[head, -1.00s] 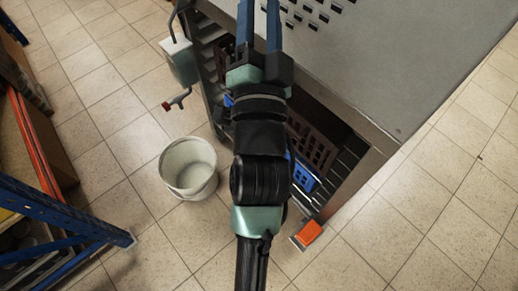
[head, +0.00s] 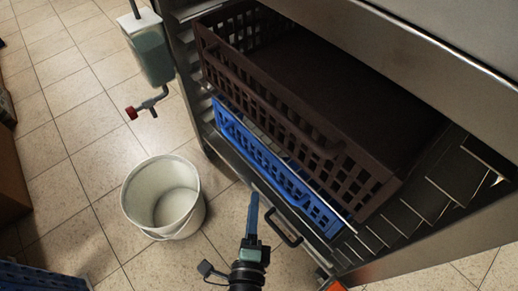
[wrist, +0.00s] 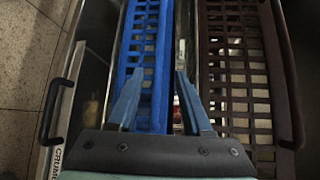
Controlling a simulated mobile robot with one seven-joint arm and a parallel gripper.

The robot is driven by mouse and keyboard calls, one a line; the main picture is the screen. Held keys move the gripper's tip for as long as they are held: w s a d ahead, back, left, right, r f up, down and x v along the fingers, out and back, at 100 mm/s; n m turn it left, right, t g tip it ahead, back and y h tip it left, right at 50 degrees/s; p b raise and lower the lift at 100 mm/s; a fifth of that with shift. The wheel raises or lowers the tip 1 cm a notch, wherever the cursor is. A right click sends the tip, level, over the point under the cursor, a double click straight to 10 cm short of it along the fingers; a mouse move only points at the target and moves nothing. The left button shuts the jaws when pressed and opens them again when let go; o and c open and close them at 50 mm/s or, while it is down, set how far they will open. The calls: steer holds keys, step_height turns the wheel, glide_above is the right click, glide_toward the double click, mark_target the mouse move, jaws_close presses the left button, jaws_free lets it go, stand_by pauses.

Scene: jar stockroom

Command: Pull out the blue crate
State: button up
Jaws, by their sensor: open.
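The blue crate (head: 275,165) sits in the metal rack, directly below a dark brown crate (head: 300,110). Its latticed front faces me. In the wrist view the blue crate (wrist: 148,60) runs up the middle, beside the brown crate (wrist: 237,70). My gripper (head: 250,210) is in front of the rack, low and near the blue crate's front. In the wrist view the open fingers of my gripper (wrist: 153,85) point toward the blue crate, with its front partly between them. I cannot tell whether they touch it. The rear of the blue crate is hidden under the brown one.
A white bucket (head: 165,197) stands on the tiled floor left of the rack. A dispenser with a red-ended tap (head: 148,60) hangs at the rack's left side. A drawer with a black handle (head: 283,228) is below the blue crate.

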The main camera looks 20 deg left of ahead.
mark_target(257, 163)
steer(key=b+x, duration=0.2)
steer(key=x, duration=1.1)
steer(key=shift+c, duration=0.3)
jaws_close()
steer(key=shift+s, duration=0.1)
stand_by(0.9)
